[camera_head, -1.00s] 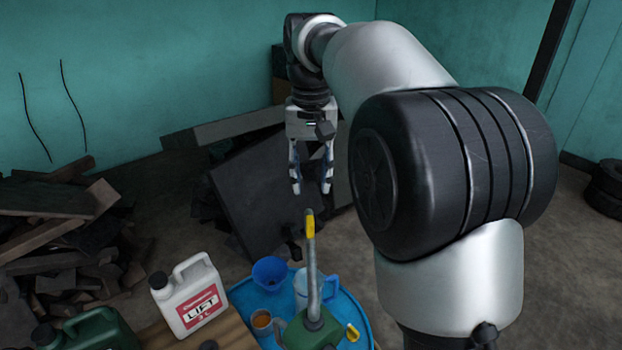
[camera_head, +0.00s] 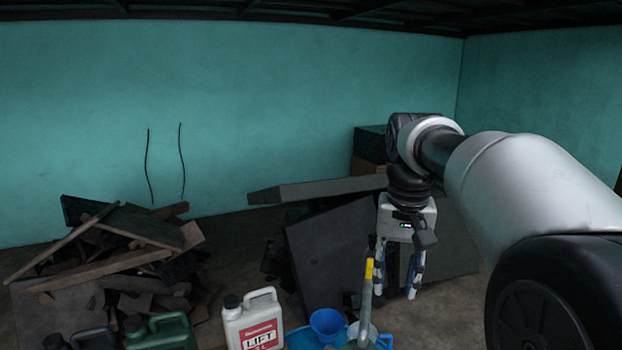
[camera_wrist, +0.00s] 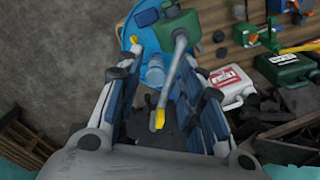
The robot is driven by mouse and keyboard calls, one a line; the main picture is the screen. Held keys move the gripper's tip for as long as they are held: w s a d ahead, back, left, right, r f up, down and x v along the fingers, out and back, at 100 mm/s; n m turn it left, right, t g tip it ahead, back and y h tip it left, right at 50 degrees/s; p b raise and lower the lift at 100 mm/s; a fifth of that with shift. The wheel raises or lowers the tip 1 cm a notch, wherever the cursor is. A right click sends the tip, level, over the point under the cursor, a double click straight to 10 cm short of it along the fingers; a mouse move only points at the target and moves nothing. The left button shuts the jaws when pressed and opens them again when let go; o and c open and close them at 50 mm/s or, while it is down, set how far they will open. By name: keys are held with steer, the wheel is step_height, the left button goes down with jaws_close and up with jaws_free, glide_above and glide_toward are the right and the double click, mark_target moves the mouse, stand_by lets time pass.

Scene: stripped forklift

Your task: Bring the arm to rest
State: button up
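My gripper (camera_head: 400,292) hangs fingers down from my bent arm, right of centre in the head view. Its two fingers are apart with nothing held between them. In the wrist view my gripper (camera_wrist: 160,92) also shows open. A metal spout with a yellow tip (camera_wrist: 157,120) shows between the fingers there, rising from a green can (camera_wrist: 181,30). In the head view the yellow-tipped spout (camera_head: 367,285) stands just left of the fingers. I cannot tell how far the tip is from them.
A white LIFT jug (camera_head: 253,320), a green jug (camera_head: 160,332) and a blue funnel (camera_head: 327,325) stand at the bottom. The blue drum top (camera_wrist: 127,50) bears the green can. Scrap wood (camera_head: 120,255) is piled left; dark panels (camera_head: 335,250) lean behind my gripper.

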steer(key=s+f+n+t+b, duration=0.1)
steer(key=s+f+t+b, duration=0.1)
steer(key=s+f+b, duration=0.7)
steer(key=s+f+n+t+b, duration=0.1)
steer(key=s+f+b, duration=0.9)
steer(key=f, duration=1)
steer(key=s+a+t, duration=0.1)
steer(key=s, duration=0.3)
steer(key=shift+s+n, duration=0.3)
steer(key=shift+s, duration=0.1)
